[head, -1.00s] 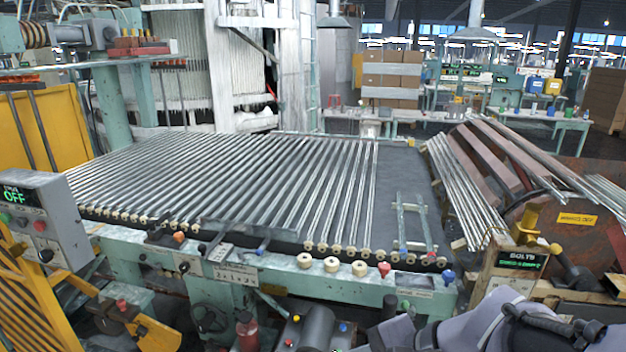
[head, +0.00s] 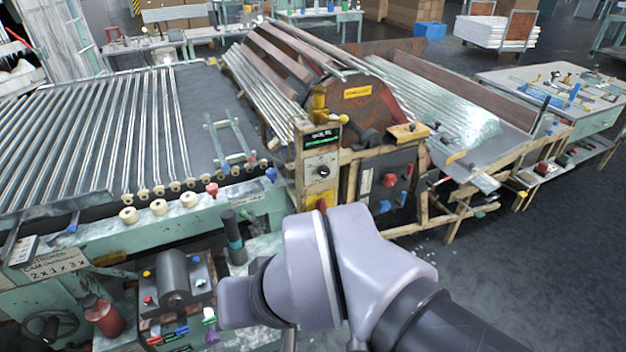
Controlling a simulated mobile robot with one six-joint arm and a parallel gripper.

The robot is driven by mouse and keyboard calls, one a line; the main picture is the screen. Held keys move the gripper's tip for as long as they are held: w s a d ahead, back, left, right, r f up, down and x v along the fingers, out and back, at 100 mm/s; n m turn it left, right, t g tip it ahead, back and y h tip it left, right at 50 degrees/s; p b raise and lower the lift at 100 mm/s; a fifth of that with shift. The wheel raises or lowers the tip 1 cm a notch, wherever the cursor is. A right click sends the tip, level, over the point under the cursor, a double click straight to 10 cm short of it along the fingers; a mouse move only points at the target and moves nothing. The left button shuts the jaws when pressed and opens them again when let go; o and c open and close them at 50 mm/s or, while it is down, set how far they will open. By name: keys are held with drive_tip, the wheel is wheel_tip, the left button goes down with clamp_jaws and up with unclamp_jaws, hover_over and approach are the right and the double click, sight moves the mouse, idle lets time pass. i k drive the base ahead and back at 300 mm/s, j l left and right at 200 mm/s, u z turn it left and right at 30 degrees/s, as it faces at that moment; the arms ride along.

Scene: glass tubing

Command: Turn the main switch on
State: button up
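No switch marked as the main switch can be made out in the head view. A control box (head: 321,165) with a small green-lit display and a round dial stands right of the roller table; its display text is too small to read surely. A dark panel (head: 388,185) with a red knob and blue knobs is just right of it. My arm, in pale purple-grey links, crosses the bottom middle in front of these. My gripper's fingers are not in view.
The roller table (head: 205,210) with glass tubes fills the left. A small machine with a dark cylinder (head: 173,277) and coloured knobs sits at the lower left. A rusty drum (head: 352,112) stands behind the boxes. Dark floor (head: 540,270) at the right is clear.

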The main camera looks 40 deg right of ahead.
sight(321, 205)
drive_tip(key=z, duration=1.05)
drive_tip(key=k+l+u, duration=0.1)
drive_tip(key=l, duration=0.15)
